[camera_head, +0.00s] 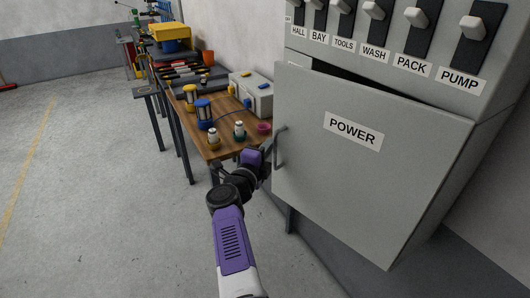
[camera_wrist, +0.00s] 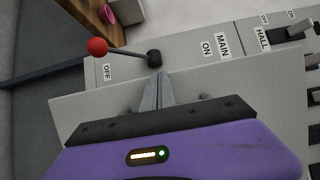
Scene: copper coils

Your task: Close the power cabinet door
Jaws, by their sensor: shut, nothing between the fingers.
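The grey power cabinet door (camera_head: 370,185), labelled POWER, stands partly open. A dark gap shows between its top edge and the cabinet (camera_head: 450,85). Its bar handle (camera_head: 280,148) is near the door's left edge. My gripper (camera_head: 267,160) is beside the handle at that edge. In the wrist view the door (camera_wrist: 80,112) spans behind my gripper (camera_wrist: 158,78), whose narrow fingers are together and empty. The fingertips appear close to the base of a lever with a red knob (camera_wrist: 97,47), beyond the door's edge. Whether they touch anything, I cannot tell.
A wooden workbench (camera_head: 190,110) stands left of the cabinet, with a grey case (camera_head: 252,92), blue and yellow spools and small bottles. Switches labelled HALL to PUMP line the panel above the door. The floor at left is clear.

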